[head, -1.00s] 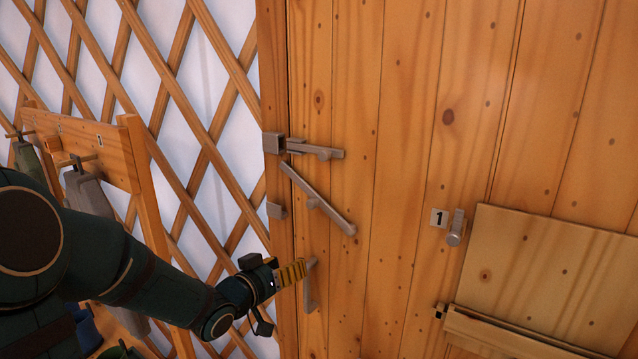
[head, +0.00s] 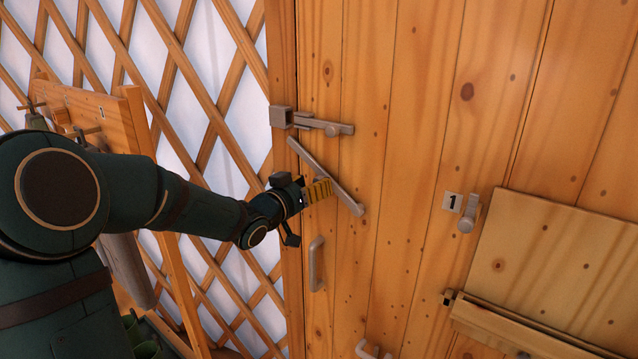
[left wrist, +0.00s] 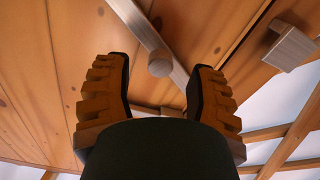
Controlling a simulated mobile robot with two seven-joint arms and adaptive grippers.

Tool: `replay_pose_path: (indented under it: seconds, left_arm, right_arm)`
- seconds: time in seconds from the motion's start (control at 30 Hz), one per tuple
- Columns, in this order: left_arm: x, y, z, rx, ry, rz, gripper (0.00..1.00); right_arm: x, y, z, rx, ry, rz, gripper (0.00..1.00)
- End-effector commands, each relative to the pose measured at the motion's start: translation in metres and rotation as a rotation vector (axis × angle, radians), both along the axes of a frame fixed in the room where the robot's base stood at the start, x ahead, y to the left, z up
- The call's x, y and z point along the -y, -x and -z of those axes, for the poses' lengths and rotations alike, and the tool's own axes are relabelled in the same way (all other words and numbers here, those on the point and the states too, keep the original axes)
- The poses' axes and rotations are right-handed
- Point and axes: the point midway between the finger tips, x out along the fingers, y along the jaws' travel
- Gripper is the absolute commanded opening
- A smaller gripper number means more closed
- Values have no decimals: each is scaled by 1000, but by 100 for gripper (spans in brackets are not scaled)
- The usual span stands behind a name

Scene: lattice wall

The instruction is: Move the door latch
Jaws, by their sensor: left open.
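The diagonal grey latch bar (head: 345,193) is on the wooden door, sloping down to the right. It also crosses the left wrist view (left wrist: 138,28), with its round knob (left wrist: 160,64) between and just beyond my fingers. My left gripper (head: 320,190) is open at the bar's middle, hiding the knob in the head view; in the left wrist view its ridged fingers (left wrist: 158,90) stand apart around the knob, with no clear contact. A grey catch (left wrist: 289,47) sits to the right there; the gripper hides it in the head view. My right gripper is not in view.
A second, nearly level bolt (head: 326,125) sits above, its end at a square bracket (head: 281,116). A door handle (head: 317,264) is just below my gripper. A rack (head: 85,110) stands left.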

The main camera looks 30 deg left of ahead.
Motion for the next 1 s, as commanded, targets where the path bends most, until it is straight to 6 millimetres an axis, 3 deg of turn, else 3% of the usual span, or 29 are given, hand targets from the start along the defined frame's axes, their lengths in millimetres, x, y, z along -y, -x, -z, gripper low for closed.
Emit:
replay_pose_path:
  seconds: [0.23,0.6,0.77,1.0]
  left_arm:
    - [2,-25,0,0,0,0,56]
    - [2,-29,0,0,0,-1,55]
    - [2,-29,0,0,0,-1,0]
    - [2,-29,-1,1,0,-1,0]
  right_arm:
    - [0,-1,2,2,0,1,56]
    - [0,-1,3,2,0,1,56]
    - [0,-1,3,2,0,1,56]
    - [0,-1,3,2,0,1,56]
